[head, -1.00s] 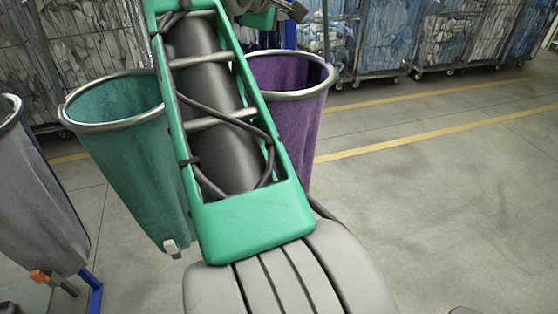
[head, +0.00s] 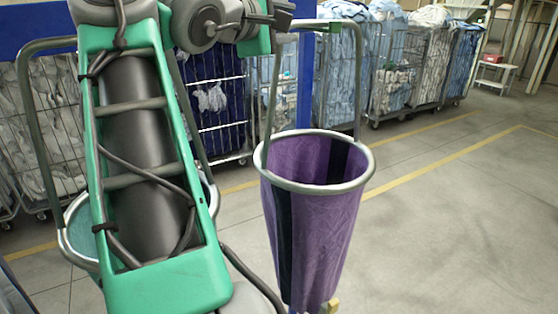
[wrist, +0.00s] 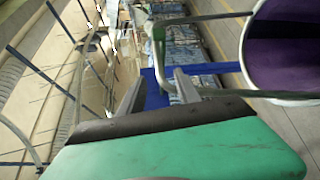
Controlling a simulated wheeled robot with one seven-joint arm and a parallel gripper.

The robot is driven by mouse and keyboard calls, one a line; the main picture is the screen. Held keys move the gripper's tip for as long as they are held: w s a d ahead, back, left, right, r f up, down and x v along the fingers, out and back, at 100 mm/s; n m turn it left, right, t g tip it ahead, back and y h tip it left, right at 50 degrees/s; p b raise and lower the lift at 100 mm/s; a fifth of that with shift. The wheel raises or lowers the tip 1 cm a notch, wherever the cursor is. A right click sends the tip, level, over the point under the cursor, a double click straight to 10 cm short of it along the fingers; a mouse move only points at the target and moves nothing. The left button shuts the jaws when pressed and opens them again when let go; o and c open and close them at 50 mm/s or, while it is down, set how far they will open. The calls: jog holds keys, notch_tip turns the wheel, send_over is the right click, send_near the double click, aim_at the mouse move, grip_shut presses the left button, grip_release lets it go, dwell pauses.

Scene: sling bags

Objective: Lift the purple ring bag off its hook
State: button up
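The purple ring bag (head: 310,235) hangs upright in the head view, right of my arm. Its metal ring holds the mouth open, and a tall metal bail rises from the ring. In the wrist view the bag (wrist: 290,60) is at the upper right, with the bail reaching left toward my fingers. My gripper (wrist: 160,78) is open, its two dark fingers apart. The bail's top end shows near and between the fingertips; I cannot tell whether they touch it. In the head view my gripper (head: 284,14) is at the bail's upper left corner. The hook cannot be made out.
A teal ring bag (head: 75,230) hangs at left, mostly hidden behind my arm. A blue post (head: 305,75) stands behind the purple bag. Wire cages of laundry (head: 400,75) line the back. The floor (head: 450,230) to the right is clear.

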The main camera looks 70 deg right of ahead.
aim_at(307, 21)
jog(key=p+x, duration=0.2)
jog(key=x, duration=0.6)
jog(key=shift+s+r, duration=0.15)
jog(key=shift+s, duration=0.05)
jog(key=shift+a, duration=0.1)
jog(key=shift+c, duration=0.2)
grip_shut()
dwell(0.7)
jog(key=shift+r, duration=0.25)
